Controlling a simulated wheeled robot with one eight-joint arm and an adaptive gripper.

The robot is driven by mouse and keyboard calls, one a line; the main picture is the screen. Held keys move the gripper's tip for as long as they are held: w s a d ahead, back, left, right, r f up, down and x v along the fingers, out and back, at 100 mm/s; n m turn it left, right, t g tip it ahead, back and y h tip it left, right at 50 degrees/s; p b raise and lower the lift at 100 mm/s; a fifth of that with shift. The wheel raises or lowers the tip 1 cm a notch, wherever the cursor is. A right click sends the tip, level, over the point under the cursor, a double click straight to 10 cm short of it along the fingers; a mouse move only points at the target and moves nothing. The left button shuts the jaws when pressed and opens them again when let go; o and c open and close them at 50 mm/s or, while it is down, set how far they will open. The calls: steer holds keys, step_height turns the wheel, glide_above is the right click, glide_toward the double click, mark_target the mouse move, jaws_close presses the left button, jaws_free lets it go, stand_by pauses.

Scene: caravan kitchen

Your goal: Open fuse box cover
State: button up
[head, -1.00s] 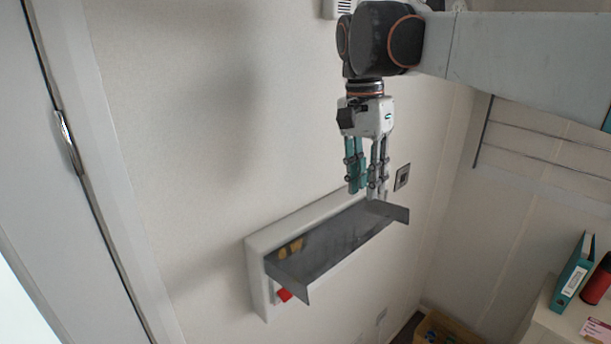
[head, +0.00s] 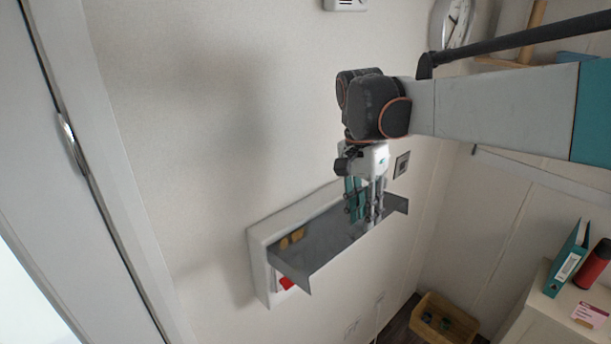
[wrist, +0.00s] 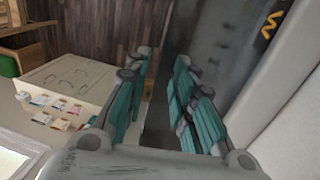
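The fuse box (head: 259,268) is a white case on the wall in the head view. Its long grey cover (head: 318,258) stands out from the case, swung part way up, with yellow labels near its left end. A red switch (head: 286,283) shows under that end. My gripper (head: 364,220) points down over the right half of the cover. In the wrist view the gripper (wrist: 160,105) has its teal fingers apart, with the dark grey cover (wrist: 205,45) running behind and beside the right finger. I cannot tell whether the fingertips touch the cover.
A door frame (head: 125,210) stands at the left. A wall socket plate (head: 401,165) is right of my gripper. At the lower right, a cabinet top (head: 550,305) holds a teal binder (head: 569,258) and a red cylinder (head: 594,264). A wooden crate (head: 440,318) is on the floor.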

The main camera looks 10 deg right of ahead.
steer(key=shift+d+f, duration=0.1)
steer(key=shift+f, duration=0.9)
jaws_close()
